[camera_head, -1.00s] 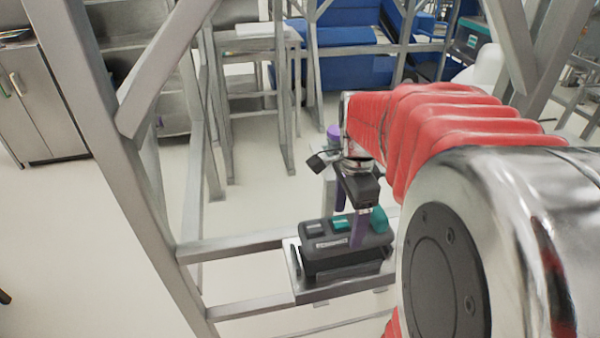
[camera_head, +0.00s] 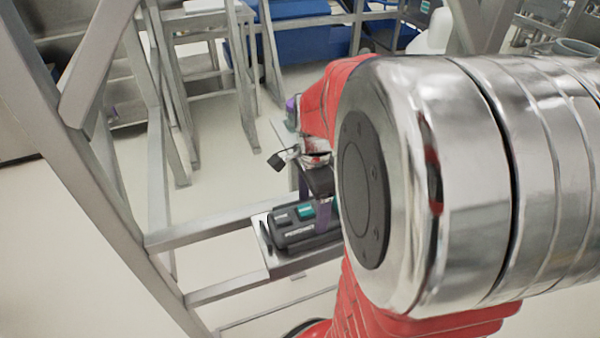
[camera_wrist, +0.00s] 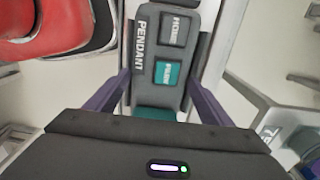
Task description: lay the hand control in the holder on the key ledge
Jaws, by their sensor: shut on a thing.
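The hand control is a dark pendant (camera_head: 292,229) with dark and green keys. It lies on or just over the metal key ledge (camera_head: 282,268). In the wrist view the pendant (camera_wrist: 145,62) shows its PENDANT label, a HOME key and a green key. My gripper (camera_head: 324,218) is shut on it; in the wrist view the purple fingers (camera_wrist: 157,82) stand at its two sides. A dark upright edge (camera_head: 265,236), seemingly the holder, shows left of the pendant. Most of the holder is hidden under it, so I cannot tell if the pendant is fully seated.
Grey metal frame bars (camera_head: 205,232) run beside and below the ledge, with a slanted post (camera_head: 75,150) at left. My arm covers the right half of the head view. Pale floor (camera_head: 60,250) is open at left. Blue units (camera_head: 300,40) stand behind.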

